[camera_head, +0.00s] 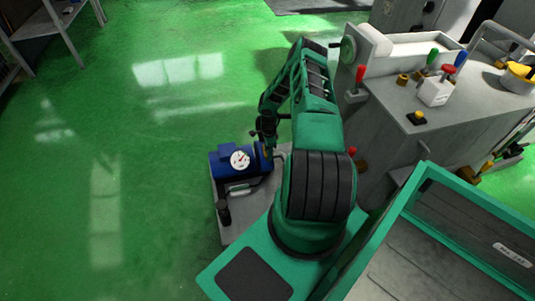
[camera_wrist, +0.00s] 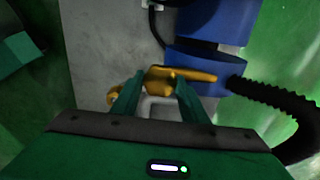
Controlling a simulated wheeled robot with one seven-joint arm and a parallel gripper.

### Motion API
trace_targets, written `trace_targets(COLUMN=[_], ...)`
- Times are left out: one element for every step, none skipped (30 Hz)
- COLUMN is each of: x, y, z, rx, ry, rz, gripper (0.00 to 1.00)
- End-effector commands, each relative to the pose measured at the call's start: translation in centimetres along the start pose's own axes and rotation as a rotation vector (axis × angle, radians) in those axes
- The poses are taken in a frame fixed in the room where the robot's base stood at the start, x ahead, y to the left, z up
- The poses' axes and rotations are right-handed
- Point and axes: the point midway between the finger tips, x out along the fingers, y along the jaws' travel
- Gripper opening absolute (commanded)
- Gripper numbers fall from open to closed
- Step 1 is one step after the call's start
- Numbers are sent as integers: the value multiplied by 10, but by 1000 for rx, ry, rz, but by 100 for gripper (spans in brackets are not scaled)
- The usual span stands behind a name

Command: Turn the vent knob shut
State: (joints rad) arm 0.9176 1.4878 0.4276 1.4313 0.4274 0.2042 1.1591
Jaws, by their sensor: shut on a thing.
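The brass-yellow vent knob (camera_wrist: 159,77) is in the middle of the wrist view, beside a blue cylindrical body (camera_wrist: 206,62). A brass bar sticks out from it to the right. My gripper (camera_wrist: 157,84) is shut on the knob, one green finger on each side. In the head view the blue unit (camera_head: 226,166) with a white dial gauge (camera_head: 240,159) sits on a grey base plate. My gripper (camera_head: 265,140) reaches down at the unit's right end, where my arm hides most of the knob.
A black corrugated hose (camera_wrist: 270,103) curves off to the right in the wrist view. The grey grinder (camera_head: 395,125), with levers and knobs on top, stands right of my arm. A green-rimmed tray (camera_head: 455,225) is at the lower right. The green floor at left is clear.

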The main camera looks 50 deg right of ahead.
Motion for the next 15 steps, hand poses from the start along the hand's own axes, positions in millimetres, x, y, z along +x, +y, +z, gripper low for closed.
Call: trace_targets(x=[-2, -2, -2, -2, -2, -2, -2, -2, -2, -1, -1, -1, -1, -1, -1], y=[-4, -4, -4, -4, -5, -5, -5, -4, -4, -4, -3, -3, -3, -2, -2], z=[3, 3, 3, 3, 3, 3, 3, 3, 3, 2, 2, 2, 2, 2, 2], rx=[0, 0, -1, -1, -1, -1, -1, -1, -1, -1, -1, -1, -1, -1, -1], ry=[-4, -4, -4, -4, -4, -4, -4, -4, -4, -3, -3, -3, -3, -2, -2], rz=[-9, -9, -9, -9, -9, -9, -9, -9, -8, -7, -7, -6, -5, -5, -5], gripper=[17, 17, 17, 17, 17, 47, 54, 58, 58, 58, 58, 58, 58, 58, 58])
